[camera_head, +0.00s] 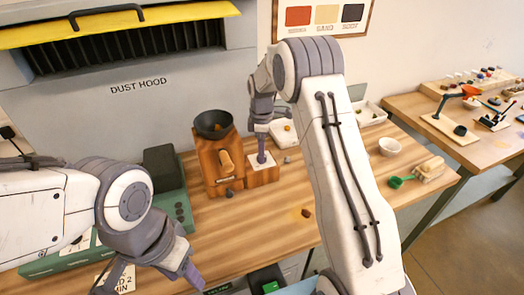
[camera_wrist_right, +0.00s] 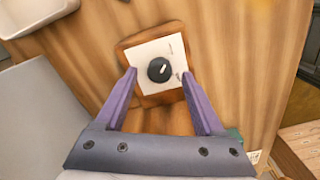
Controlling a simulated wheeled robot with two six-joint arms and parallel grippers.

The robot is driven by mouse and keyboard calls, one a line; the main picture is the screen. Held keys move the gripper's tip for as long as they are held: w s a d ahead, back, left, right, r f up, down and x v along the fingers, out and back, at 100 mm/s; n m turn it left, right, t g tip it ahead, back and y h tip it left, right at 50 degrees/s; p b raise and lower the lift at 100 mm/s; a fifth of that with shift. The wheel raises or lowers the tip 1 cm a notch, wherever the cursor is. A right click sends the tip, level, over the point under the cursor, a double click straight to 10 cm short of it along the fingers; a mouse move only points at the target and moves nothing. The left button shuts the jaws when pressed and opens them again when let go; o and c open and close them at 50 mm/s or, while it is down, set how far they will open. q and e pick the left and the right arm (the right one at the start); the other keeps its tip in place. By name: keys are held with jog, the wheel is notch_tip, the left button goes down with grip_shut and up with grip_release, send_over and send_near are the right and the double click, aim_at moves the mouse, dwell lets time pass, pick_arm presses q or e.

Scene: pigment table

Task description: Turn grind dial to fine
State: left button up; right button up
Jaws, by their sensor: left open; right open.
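The grind dial (camera_wrist_right: 159,70) is a round black knob with a white pointer mark, on a white plate (camera_wrist_right: 152,49) set in a wooden block. In the right wrist view its pointer tilts to the upper right; small plate markings are too small to read. My right gripper (camera_wrist_right: 159,78) is open, one purple finger either side of the knob, apart from it in the picture. In the head view the right gripper (camera_head: 261,157) is over the block (camera_head: 262,177) and hides the knob. My left gripper (camera_head: 152,284) is open, low at the front left.
A wooden grinder with a black bowl (camera_head: 213,124) stands left of the dial block. A dark green machine (camera_head: 170,180) is further left. A white bowl (camera_head: 390,146), green scoop (camera_head: 400,181) and brush (camera_head: 429,169) lie to the right. The table's middle front is mostly clear.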

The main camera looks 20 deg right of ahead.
jog(key=shift+f, duration=0.7)
grip_shut()
